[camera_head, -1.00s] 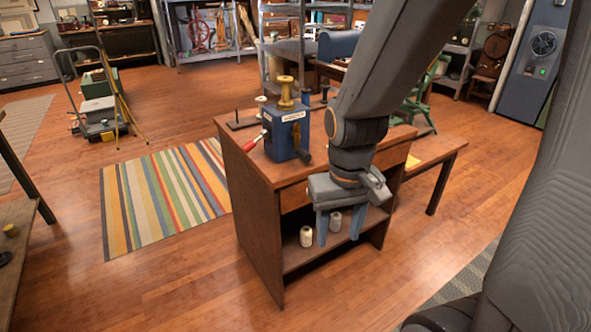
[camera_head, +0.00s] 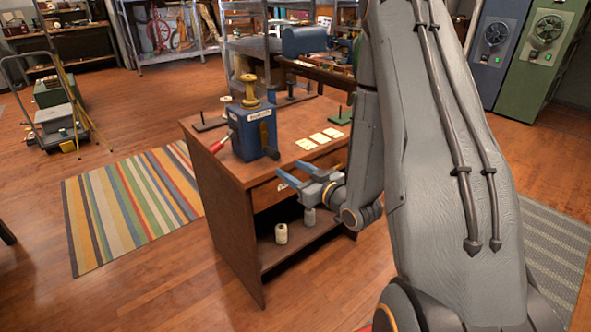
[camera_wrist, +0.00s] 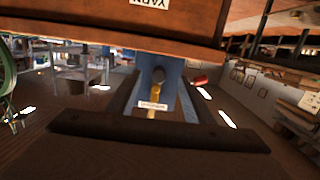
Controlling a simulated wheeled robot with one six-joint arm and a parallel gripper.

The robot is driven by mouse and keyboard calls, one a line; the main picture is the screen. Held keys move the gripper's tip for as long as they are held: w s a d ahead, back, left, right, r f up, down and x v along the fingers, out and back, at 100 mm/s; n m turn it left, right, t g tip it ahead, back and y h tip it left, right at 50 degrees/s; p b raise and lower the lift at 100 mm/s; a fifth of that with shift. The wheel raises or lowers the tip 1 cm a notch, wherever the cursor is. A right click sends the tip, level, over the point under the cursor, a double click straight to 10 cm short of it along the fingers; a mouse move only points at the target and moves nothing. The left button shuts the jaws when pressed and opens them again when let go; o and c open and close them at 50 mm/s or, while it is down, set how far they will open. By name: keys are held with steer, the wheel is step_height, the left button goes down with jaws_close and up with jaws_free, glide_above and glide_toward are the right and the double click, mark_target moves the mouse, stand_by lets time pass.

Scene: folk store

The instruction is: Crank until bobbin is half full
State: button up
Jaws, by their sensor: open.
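A blue winder box (camera_head: 254,137) with a white label stands on the wooden cabinet top (camera_head: 290,125). A yellow bobbin (camera_head: 250,92) stands upright on it; its fill is too small to judge. A crank handle with a red grip (camera_head: 219,144) sticks out at the box's left side. My gripper (camera_head: 288,168) is open and empty in front of the cabinet's front edge, to the right of and below the winder, fingers pointing left toward it. In the wrist view, which appears upside down, the blue box (camera_wrist: 155,90) lies ahead between the fingers, with the red grip (camera_wrist: 199,80) to its right.
Several pale cards (camera_head: 321,138) lie on the cabinet top, right of the winder. Two thread cones (camera_head: 281,233) stand on the lower shelf. A striped rug (camera_head: 130,205) lies on the floor at left. The floor in front of the cabinet is clear.

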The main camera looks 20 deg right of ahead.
mark_target(277, 156)
steer(key=shift+t+y, duration=0.3)
steer(key=shift+t, duration=0.3)
steer(key=shift+r+b+x, duration=0.2)
steer(key=shift+b+x, duration=0.5)
steer(key=shift+x, duration=1.8)
steer(key=shift+r+b+x, duration=0.15)
steer(key=shift+b+x, duration=0.5)
steer(key=shift+x, duration=1.9)
steer(key=shift+w, duration=0.1)
steer(key=c, duration=1.1)
